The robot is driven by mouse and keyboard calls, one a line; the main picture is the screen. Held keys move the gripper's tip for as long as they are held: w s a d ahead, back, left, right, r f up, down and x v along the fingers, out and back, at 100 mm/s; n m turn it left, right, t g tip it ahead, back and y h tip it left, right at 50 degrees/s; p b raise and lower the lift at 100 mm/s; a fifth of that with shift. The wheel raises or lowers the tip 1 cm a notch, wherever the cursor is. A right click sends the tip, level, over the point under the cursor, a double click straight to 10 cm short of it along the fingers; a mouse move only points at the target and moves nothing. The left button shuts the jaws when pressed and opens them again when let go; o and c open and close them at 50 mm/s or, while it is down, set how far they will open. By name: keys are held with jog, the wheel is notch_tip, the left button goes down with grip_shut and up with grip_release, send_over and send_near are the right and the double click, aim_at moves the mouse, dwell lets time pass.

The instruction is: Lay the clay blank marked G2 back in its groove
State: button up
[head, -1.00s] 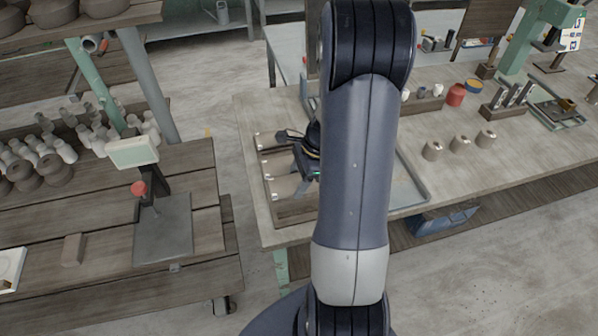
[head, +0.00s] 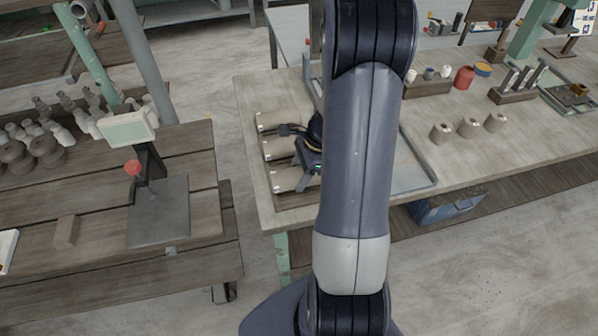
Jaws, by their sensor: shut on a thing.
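A wooden grooved rack (head: 266,164) lies at the left end of the workbench. Pale clay blanks with small light tags show at it: a far blank (head: 275,121), a middle blank (head: 279,149) and a near blank (head: 288,179). The tags are too small to read, so I cannot tell which is G2. My gripper (head: 308,165) is over the right part of the rack, close to the near blank. It is shut on a clay blank, apparently the near one. My arm hides the fingertips' right side and the right ends of the blanks.
A grey tray (head: 426,184) lies right of my arm. A slatted cart (head: 90,268) is at left, with a floor gap between.

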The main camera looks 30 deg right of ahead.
jog(key=shift+f+b, duration=0.3)
jog(key=shift+f, duration=0.15)
dwell(0.7)
jog(key=o, duration=1.6)
jog(key=v, duration=1)
jog(key=shift+d+r+b, duration=0.1)
jog(key=shift+r+b, duration=0.2)
jog(key=shift+r, duration=0.1)
jog(key=x, duration=1)
jog(key=shift+f+p, duration=0.3)
jog(key=shift+f, duration=0.1)
jog(key=shift+r, duration=0.3)
